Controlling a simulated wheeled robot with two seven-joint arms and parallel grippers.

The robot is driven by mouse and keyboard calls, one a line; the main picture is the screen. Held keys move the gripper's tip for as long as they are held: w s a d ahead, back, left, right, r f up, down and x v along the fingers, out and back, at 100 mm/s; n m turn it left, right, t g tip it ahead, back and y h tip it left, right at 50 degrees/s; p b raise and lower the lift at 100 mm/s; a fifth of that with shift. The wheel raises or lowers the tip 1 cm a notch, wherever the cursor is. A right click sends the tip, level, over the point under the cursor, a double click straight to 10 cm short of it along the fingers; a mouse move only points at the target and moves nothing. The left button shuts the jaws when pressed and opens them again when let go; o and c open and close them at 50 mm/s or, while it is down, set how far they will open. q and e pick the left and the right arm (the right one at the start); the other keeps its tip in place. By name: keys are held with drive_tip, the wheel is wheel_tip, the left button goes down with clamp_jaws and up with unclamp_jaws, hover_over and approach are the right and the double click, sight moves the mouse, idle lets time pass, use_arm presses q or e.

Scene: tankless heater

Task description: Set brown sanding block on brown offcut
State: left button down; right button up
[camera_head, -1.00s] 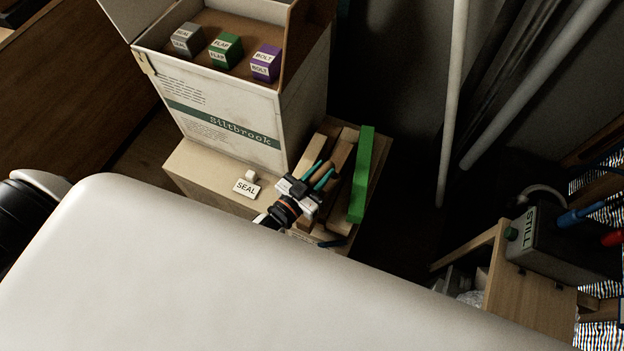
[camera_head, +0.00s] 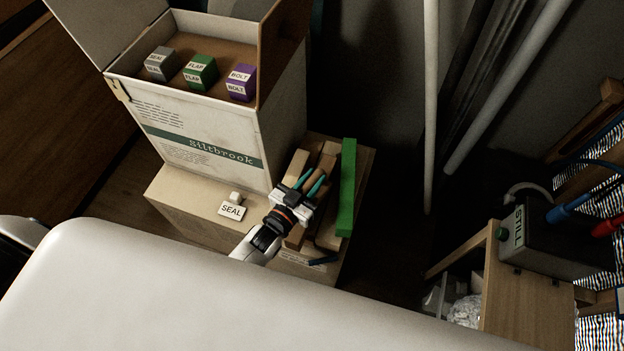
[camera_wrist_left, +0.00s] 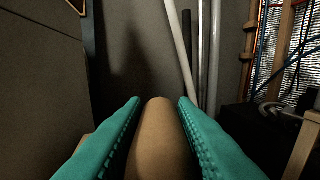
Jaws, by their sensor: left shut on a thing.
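My left gripper (camera_head: 311,182), with teal fingers, is over the wooden pieces on the low box. In the left wrist view it (camera_wrist_left: 158,130) is shut on a brown, round-ended block (camera_wrist_left: 157,125), which I take for the sanding block. In the head view the held block is hard to tell from the wood around the fingers. A brown wooden piece (camera_head: 328,163), perhaps the offcut, shows just beyond the fingertips. Whether the held block touches any wood cannot be told. My right gripper is not in view.
A green bar (camera_head: 347,190) lies right of the wood. A tall Siltbrook box (camera_head: 215,135) holding grey, green and purple blocks stands close behind on the left. A SEAL tag (camera_head: 231,211) lies on the low box (camera_head: 180,195). Pale poles (camera_head: 431,110) stand at right.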

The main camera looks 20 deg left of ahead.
use_arm(q)
drive_tip(key=shift+f+b, duration=0.4)
drive_tip(key=shift+f, duration=0.05)
drive_tip(key=c, duration=1.1)
unclamp_jaws()
drive_tip(key=v, duration=1.2)
